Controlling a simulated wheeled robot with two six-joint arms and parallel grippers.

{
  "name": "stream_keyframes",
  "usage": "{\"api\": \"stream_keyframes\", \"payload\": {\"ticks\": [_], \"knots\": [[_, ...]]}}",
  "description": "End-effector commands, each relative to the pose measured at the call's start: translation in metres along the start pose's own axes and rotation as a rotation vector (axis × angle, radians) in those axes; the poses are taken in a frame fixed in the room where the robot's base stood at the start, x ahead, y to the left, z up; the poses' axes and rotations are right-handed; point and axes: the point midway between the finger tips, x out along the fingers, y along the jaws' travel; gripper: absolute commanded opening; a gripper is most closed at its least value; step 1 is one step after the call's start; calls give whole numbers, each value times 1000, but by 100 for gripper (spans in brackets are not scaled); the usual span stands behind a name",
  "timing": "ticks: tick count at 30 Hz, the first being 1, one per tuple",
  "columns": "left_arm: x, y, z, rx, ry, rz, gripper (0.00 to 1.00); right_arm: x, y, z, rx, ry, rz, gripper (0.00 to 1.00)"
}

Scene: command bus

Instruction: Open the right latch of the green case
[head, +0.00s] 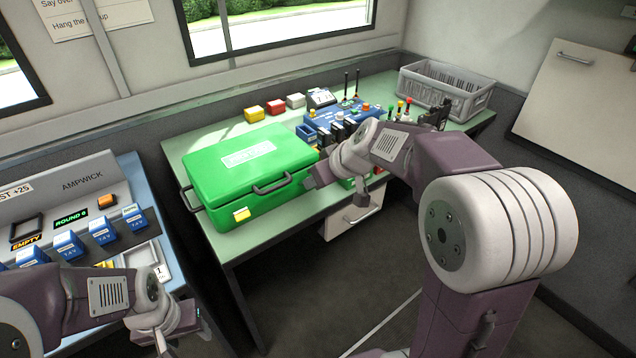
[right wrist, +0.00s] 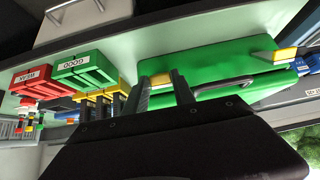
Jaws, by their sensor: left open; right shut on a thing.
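The green case (head: 225,165) lies closed on the pale green table, its dark handle (head: 271,188) on the front. Its left latch (head: 241,215) is yellow and sits at the front left; it also shows in the right wrist view (right wrist: 285,54). The right latch (right wrist: 160,79) is yellow and shows between the fingertips of my right gripper (right wrist: 163,88). That gripper is shut on it; in the head view my right arm hides this latch. My left gripper (head: 178,333) is open and empty at the bottom left, away from the case.
Green and red boxes (right wrist: 88,70) stand beside the case, close to my right gripper. A grey crate (head: 446,90) stands at the table's far right. Small yellow, red and white blocks (head: 276,107) lie behind the case. A console (head: 80,185) with blue blocks stands left.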

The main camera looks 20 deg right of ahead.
Motion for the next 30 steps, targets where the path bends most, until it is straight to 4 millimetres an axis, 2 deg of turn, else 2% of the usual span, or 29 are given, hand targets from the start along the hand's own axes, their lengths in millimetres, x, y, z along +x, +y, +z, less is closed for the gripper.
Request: {"api": "stream_keyframes", "payload": {"ticks": [7, 8, 9, 10, 20, 30], "knots": [[-1, 0, 0, 0, 0, 0, 53, -1, 1, -2, 1, 4, 2, 0], [0, 0, 0, 0, 0, 0, 53, -1, 1, -2, 1, 4, 2, 36], [0, 0, 0, 0, 0, 0, 53, -1, 1, -2, 1, 4, 2, 47], [0, 0, 0, 0, 0, 0, 53, -1, 0, -2, 1, 3, 2, 53], [-2, 0, 0, 0, 0, 0, 53, -4, 0, -1, 1, 2, 1, 53], [-17, 0, -2, 0, 0, 0, 53, -74, 1, -3, 1, 5, 4, 53]]}}
